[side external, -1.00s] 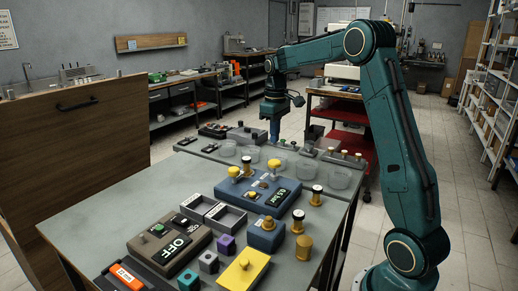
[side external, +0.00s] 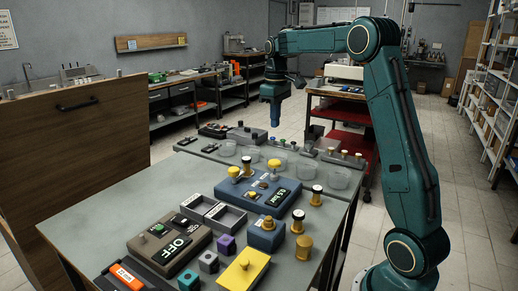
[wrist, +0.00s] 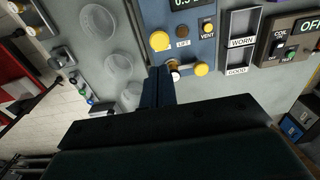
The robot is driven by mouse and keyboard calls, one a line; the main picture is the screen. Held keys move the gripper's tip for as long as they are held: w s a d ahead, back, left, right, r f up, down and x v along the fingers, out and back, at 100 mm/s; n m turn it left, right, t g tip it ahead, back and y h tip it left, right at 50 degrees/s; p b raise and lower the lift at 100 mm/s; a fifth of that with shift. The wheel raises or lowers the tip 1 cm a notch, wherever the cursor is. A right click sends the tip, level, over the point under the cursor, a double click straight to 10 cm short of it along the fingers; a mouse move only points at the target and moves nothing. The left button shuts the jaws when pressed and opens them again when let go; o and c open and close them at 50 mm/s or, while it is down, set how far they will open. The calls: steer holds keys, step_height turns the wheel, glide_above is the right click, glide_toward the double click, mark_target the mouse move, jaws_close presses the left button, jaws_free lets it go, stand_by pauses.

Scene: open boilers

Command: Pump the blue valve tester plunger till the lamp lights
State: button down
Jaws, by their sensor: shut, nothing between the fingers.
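The blue valve tester (side external: 283,214) sits at the back of the near table, its display reading about 0.5. A round yellow plunger knob (side external: 274,165) stands up on its back part; it also shows in the wrist view (wrist: 159,41). A second yellow knob on a short rod (wrist: 201,69) lies nearer the tester's edge. The small lamp (wrist: 183,44) by the LIFT label looks unlit. A small yellow VENT knob (wrist: 207,28) is beside it. My gripper (side external: 275,127) points down, shut and empty, well above the plunger and apart from it. Its fingers (wrist: 158,72) show below the knob in the wrist view.
Clear round dishes (side external: 338,177) stand beyond the tester on the far table. A grey two-part tray (side external: 215,213), a brown box with an OFF display (side external: 150,245), a yellow block (side external: 240,272) and brass knobs (side external: 303,247) crowd the near table. Its left part is clear.

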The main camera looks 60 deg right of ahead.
mark_target(275, 162)
stand_by(0.4)
step_height(275, 162, up, 2)
steer(key=shift+r, duration=0.25)
stand_by(0.4)
step_height(275, 162, down, 14)
stand_by(0.8)
steer(key=shift+f, duration=1.5)
steer(key=shift+s, duration=0.1)
